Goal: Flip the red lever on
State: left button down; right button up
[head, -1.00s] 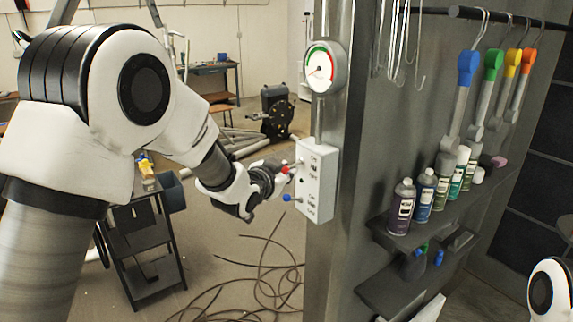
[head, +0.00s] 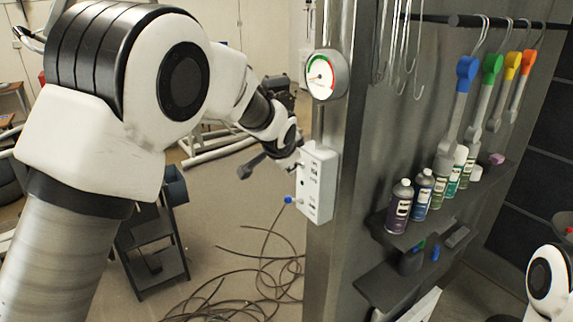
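A white switch box (head: 317,183) is fixed to the edge of the grey metal panel. A blue-tipped lever (head: 289,200) sticks out to the left from its lower part. The red lever does not show now; my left gripper hides the upper left side of the box. My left gripper (head: 274,164) is at that upper side, with one dark finger spread out to the left and down and the other parts close to the box. It looks open, and I cannot tell whether it touches the lever. My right gripper is out of view.
A round gauge (head: 326,75) sits above the box. On the right, spray cans (head: 400,206) stand on a shelf, and tools with coloured handles (head: 467,70) hang from a rail. Loose cables (head: 255,270) lie on the floor below the box.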

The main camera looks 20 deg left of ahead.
pick_arm(q)
jog(key=shift+w+r, duration=0.1)
jog(key=shift+r, duration=0.2)
jog(key=c, duration=1)
grip_release()
jog(key=shift+d+f, duration=0.1)
jog(key=v, duration=1.2)
